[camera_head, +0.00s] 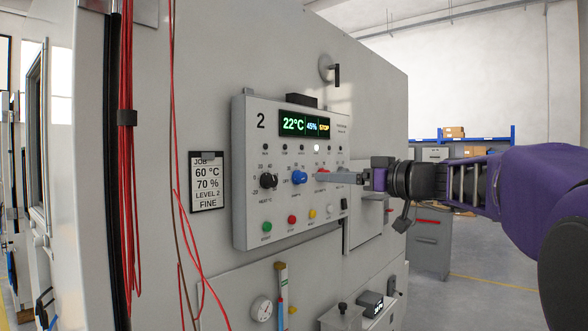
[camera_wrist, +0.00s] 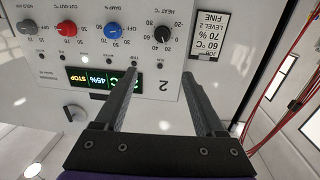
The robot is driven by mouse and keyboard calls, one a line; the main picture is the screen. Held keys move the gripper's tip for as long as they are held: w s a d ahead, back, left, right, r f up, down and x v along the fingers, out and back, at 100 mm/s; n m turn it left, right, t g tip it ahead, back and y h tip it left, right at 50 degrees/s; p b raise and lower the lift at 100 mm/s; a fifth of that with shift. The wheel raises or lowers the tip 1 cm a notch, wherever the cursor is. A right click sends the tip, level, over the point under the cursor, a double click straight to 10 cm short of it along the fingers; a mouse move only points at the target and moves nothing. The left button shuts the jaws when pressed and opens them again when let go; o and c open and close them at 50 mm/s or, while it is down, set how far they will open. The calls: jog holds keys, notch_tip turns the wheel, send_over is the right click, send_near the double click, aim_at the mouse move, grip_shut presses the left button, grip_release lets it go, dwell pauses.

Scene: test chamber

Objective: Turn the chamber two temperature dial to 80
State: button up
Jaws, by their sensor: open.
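The chamber two control panel (camera_head: 285,222) is a light grey box marked 2. Its display (camera_head: 304,124) reads 22°C, 45% and STOP. The black temperature dial, labelled HEAT °C (camera_head: 268,181), is leftmost in the dial row; it also shows in the upside-down wrist view (camera_wrist: 163,35). Its exact pointer setting is too small to read. My gripper (camera_head: 322,176) is in front of the panel's right side in the head view and hides much of the red dial. In the wrist view my gripper (camera_wrist: 160,74) is open and empty, its fingertips apart from the black dial.
A blue dial (camera_head: 299,178) sits beside the black one. Coloured buttons line the panel's lower part. A job card (camera_head: 207,181) reading 60 °C, 70 % hangs left of the panel. Red cables (camera_head: 127,150) run down further left. A black box (camera_head: 301,101) sits on top.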

notch_tip(320, 180, down, 3)
jog(key=w+g, duration=0.1)
jog(key=w, duration=0.1)
jog(key=n+y+p, duration=0.1)
jog(key=p, duration=0.3)
send_near(274, 182)
jog(key=x, duration=0.9)
grip_shut()
